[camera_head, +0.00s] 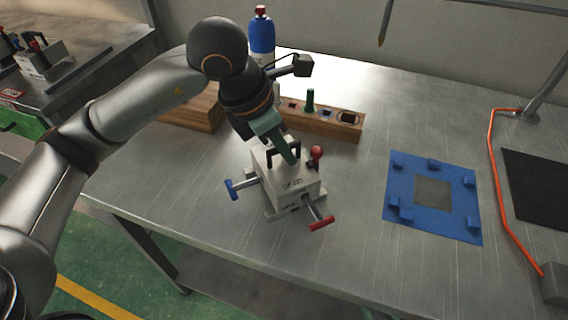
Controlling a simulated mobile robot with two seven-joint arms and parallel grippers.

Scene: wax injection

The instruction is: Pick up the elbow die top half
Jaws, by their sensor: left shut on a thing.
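The elbow die (289,189) is a pale grey metal block on the steel workbench, left of the blue fixture. It has a black handle on top, a blue-handled pin on its left, a red-handled pin at the front and a red knob at its back right. My left gripper (290,155) comes down from above and is shut on the black handle, partly hiding it. The block appears to sit on the bench; I cannot tell whether its top half is apart from the lower part. My right gripper is not in view.
A wooden block (335,124) with a green peg stands behind the die, with a blue bottle (261,36) farther back. A blue fixture (399,209) lies to the right. An orange cable (491,160) and a black mat (540,185) are at far right.

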